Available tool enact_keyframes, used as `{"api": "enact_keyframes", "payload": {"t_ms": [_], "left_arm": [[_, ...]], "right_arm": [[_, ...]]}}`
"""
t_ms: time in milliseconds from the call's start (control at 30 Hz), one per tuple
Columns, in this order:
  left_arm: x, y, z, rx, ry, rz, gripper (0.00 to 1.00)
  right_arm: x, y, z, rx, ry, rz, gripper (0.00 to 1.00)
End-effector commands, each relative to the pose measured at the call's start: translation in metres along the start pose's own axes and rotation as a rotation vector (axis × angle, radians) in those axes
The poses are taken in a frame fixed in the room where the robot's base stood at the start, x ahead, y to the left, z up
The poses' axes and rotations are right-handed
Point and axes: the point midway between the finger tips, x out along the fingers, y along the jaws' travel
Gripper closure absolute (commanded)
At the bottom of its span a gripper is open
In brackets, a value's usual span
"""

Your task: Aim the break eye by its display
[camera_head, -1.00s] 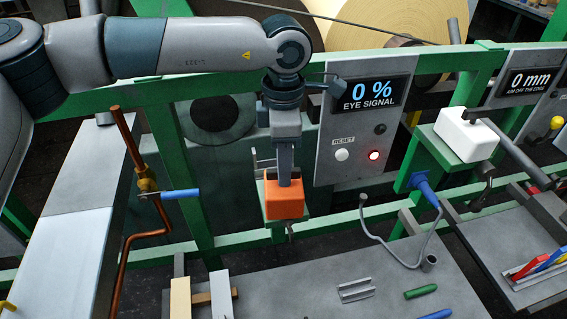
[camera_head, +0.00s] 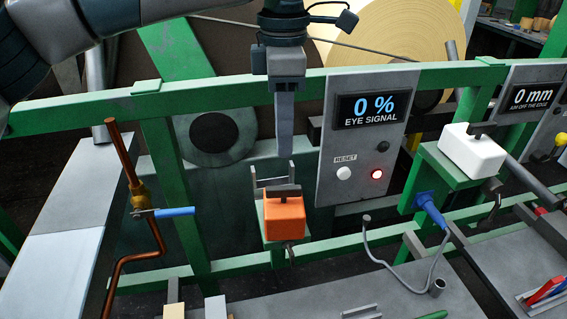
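The break eye appears to be the orange box (camera_head: 284,217) on a green bracket, with a dark grip on its top. Its display (camera_head: 372,108) on the grey panel reads "0 % EYE SIGNAL". My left gripper (camera_head: 284,155) points down just above the box, with a small gap between fingertips and grip. It is seen edge-on, so I see one finger slab and not whether it is open. Nothing shows held below it. My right gripper is not in view.
A white box (camera_head: 472,148) sits on a green bracket at right, by a "0 mm" display (camera_head: 533,95). A copper pipe with a blue-handled valve (camera_head: 175,212) stands left.

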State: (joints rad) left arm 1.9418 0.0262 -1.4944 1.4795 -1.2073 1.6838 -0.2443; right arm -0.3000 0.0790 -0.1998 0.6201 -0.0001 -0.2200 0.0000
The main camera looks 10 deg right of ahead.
Motion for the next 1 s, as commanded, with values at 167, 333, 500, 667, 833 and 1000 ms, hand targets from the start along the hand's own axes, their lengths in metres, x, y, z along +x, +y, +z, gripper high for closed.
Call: {"api": "enact_keyframes", "payload": {"t_ms": [167, 333, 500, 667, 833, 1000], "left_arm": [[-0.032, 0.0, 0.001, -0.001, -0.001, 0.002, 0.7], [-0.053, 0.001, 0.0, 0.0, -0.001, 0.002, 0.7], [-0.061, 0.0, 0.0, 0.001, 0.0, 0.0, 0.7], [-0.063, 0.0, 0.0, 0.001, 0.0, -0.001, 0.7], [-0.062, 0.0, 0.0, 0.001, 0.0, 0.0, 0.7], [-0.062, 0.0, 0.0, 0.001, 0.0, 0.0, 0.7]], "right_arm": [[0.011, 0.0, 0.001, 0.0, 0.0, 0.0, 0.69], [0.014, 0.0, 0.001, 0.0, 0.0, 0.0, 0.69], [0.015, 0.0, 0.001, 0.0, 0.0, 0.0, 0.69], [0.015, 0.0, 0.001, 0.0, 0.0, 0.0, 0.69], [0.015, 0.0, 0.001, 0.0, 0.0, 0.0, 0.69], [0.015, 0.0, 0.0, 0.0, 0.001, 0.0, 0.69]]}}
